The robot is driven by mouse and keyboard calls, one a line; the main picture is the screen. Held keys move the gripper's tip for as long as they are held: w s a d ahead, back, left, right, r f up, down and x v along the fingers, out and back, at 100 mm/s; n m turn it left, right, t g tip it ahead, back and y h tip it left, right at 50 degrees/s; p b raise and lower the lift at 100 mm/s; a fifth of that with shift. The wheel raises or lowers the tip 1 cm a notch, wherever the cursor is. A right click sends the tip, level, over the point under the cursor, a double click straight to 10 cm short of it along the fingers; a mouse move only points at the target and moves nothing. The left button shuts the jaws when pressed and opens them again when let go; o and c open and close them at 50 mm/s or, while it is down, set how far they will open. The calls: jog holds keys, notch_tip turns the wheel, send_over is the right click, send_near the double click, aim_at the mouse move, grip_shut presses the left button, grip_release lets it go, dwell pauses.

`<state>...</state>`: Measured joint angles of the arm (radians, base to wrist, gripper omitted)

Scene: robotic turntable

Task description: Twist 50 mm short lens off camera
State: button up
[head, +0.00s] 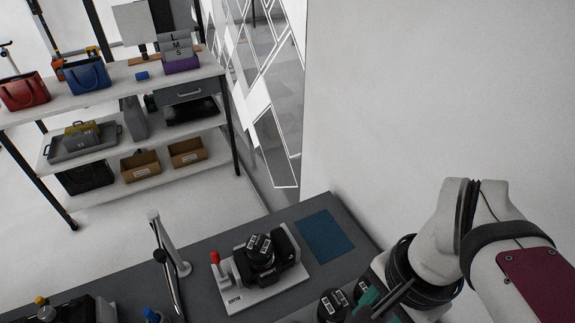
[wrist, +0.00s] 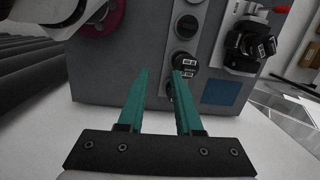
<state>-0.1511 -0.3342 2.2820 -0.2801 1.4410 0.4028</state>
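The black camera (head: 283,248) sits on a grey plate (head: 262,297) on the bench, with a black lens (head: 261,251) on it bearing white labels. The camera also shows at the upper right of the wrist view (wrist: 240,50). My gripper (wrist: 160,72) is open, with two teal fingers apart and nothing between them. In the head view, my gripper (head: 381,298) is at the lower right, right of the camera and apart from it. The label text is too small to read surely.
Loose black lenses (head: 332,304) stand on the bench beside my gripper; they also show in the wrist view (wrist: 185,59). A red-handled clamp (head: 215,258) stands left of the camera. A metal stand (head: 168,245) rises farther left.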

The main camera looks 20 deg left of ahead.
aim_at(258, 240)
jog(key=shift+o, duration=1.1)
jog(key=w+a+r+m, duration=0.2)
jog(key=w+a, duration=0.4)
jog(key=w, duration=0.1)
jog(key=shift+m+h, duration=0.3)
jog(key=shift+m, duration=0.1)
jog(key=shift+o, duration=1.1)
jog(key=w+a+m, duration=0.2)
jog(key=w+a, duration=0.2)
jog(key=a, duration=0.2)
jog(key=shift+r+m, duration=0.3)
jog(key=o, duration=0.5)
jog(key=w+a+m, duration=0.1)
jog(key=a, duration=0.2)
jog(key=w+a+f+m, duration=0.1)
jog(key=a, duration=0.3)
jog(key=w+a+m, duration=0.1)
jog(key=a+m, duration=0.1)
jog(key=a, duration=0.2)
jog(key=shift+f+h, duration=0.25)
jog(key=shift+h, duration=0.15)
notch_tip(258, 240, down, 16)
jog(key=shift+w+a+r, duration=0.1)
jog(key=shift+a+r, duration=0.05)
grip_shut()
jog(key=n, duration=0.2)
jog(key=shift+n, duration=0.4)
jog(key=shift+n, duration=1.6)
